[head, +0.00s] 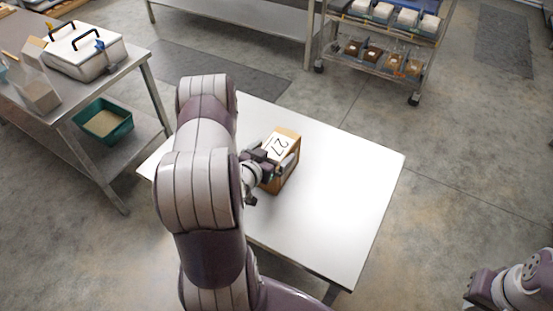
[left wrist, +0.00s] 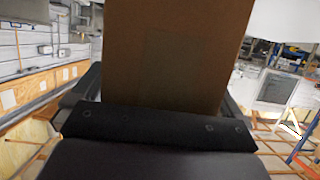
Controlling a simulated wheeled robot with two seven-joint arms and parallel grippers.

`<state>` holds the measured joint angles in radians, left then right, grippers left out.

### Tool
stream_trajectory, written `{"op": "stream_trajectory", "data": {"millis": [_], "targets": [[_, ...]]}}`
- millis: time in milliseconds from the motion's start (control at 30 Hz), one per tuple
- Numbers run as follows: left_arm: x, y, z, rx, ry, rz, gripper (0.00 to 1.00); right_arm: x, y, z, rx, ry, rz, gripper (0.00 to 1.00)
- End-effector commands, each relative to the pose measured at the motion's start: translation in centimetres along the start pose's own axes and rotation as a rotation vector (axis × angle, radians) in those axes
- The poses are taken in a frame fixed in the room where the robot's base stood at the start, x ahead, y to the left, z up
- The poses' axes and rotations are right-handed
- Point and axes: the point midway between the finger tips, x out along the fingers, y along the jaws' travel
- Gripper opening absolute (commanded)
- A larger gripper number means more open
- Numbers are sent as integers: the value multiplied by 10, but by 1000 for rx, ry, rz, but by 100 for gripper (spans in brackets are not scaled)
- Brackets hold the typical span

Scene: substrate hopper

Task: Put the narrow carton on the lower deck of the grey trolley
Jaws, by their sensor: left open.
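The narrow carton (head: 292,166) is brown with a white label reading 27 on top and stands upright on the white table (head: 340,190). My left gripper (head: 268,162) is at the carton's left side in the head view. In the left wrist view the carton's plain brown face (left wrist: 170,55) fills the middle between the two dark fingers, which are open around it. A wheeled grey rack (head: 385,48), which may be the trolley, stands at the top right. Its visible decks hold white boxes and small brown pots. My right gripper is out of view.
A steel bench (head: 135,62) at the left holds a white lidded box (head: 82,52); a green tray (head: 103,121) sits on its lower shelf. Another steel bench (head: 240,12) stands at the back. Open floor lies between the white table and the rack.

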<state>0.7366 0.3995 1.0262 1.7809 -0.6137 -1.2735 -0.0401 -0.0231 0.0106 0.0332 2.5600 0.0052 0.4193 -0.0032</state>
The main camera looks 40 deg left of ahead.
Motion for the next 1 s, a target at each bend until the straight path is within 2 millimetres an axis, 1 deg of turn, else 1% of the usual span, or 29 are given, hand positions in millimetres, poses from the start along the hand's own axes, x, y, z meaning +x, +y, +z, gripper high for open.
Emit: {"op": "stream_trajectory", "data": {"millis": [67, 233, 267, 300, 367, 400, 467, 500, 567, 800, 867, 1000], "targets": [[4, 0, 0, 0, 0, 0, 100, 0, 0, 0, 0, 0, 0, 0], [5, 0, 0, -1, 0, -1, 100, 0, 0, 0, 0, 0, 0, 0], [5, 0, 0, -1, 0, -1, 94, 0, 0, 0, 0, 0, 0, 0], [4, 0, 0, -1, 0, -1, 80, 0, 0, 0, 0, 0, 0, 0], [4, 0, 0, -1, 0, -1, 61, 0, 0, 0, 0, 0, 0, 0], [4, 0, 0, -1, 0, -1, 48, 0, 0, 0, 0, 0, 0, 0], [4, 0, 0, 0, 0, -1, 28, 0, 0, 0, 0, 0, 0, 0], [4, 0, 0, 0, 0, -1, 15, 0, 0, 0, 0, 0, 0, 0], [4, -1, -1, 1, 3, -2, 9, 0, 0, 0, 0, 0, 0, 0], [3, -1, -4, 1, 4, -2, 8, 0, 0, 0, 0, 0, 0, 0], [2, -1, -8, 1, 5, -2, 8, 0, 0, 0, 0, 0, 0, 0], [-4, -1, -26, 3, 6, -2, 8, -2, 0, 0, 0, 0, 0, 0]]}}
